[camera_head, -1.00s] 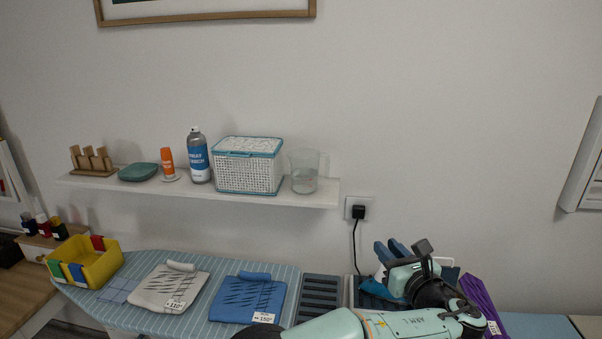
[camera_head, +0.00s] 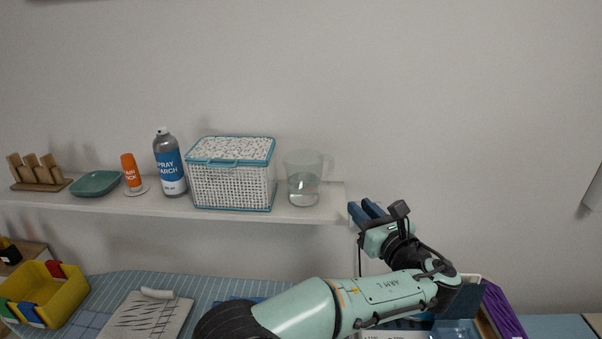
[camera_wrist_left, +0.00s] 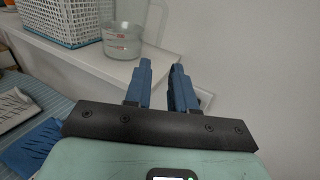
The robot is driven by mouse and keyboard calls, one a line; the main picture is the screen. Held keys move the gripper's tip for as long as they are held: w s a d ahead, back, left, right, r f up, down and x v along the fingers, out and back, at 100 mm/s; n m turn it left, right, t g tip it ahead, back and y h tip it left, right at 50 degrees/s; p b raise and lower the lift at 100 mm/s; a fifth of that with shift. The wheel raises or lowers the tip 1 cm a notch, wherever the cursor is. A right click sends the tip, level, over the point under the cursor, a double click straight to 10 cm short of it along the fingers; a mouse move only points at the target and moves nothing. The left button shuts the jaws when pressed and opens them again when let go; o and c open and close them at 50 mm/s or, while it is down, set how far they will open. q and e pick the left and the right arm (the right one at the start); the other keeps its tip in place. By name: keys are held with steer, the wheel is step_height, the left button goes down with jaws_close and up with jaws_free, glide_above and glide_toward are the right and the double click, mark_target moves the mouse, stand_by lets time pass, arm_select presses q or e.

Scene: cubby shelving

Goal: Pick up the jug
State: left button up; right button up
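The jug (camera_head: 304,184) is a clear measuring jug with a handle on its right side and some clear liquid in the bottom. It stands upright at the right end of the white wall shelf. In the left wrist view the jug (camera_wrist_left: 122,42) stands beyond my fingers, its handle towards the right. My left gripper (camera_head: 366,212) is just right of the shelf's end, slightly lower than the jug and apart from it. Its two blue fingers (camera_wrist_left: 164,75) are parted with nothing between them. My right gripper is not in view.
A white basket with a blue rim (camera_head: 231,188) stands close left of the jug. A spray can (camera_head: 170,168), an orange bottle (camera_head: 131,172) and a green dish (camera_head: 97,184) are further left on the shelf (camera_head: 230,215). The wall right of the shelf is clear.

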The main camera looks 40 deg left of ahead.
arm_select(q)
steer(key=p, duration=0.1)
glide_toward(332, 177)
steer(key=x, duration=0.3)
steer(key=shift+w+a+f, duration=0.1)
steer(key=shift+w+a, duration=0.1)
steer(key=p+x, duration=0.1)
steer(key=x, duration=0.4)
steer(key=shift+p, duration=0.3)
steer(key=shift+w+a, duration=0.15)
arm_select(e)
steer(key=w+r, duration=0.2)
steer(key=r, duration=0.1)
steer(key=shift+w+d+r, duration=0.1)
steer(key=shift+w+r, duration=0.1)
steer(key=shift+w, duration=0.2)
arm_select(q)
jaws_close()
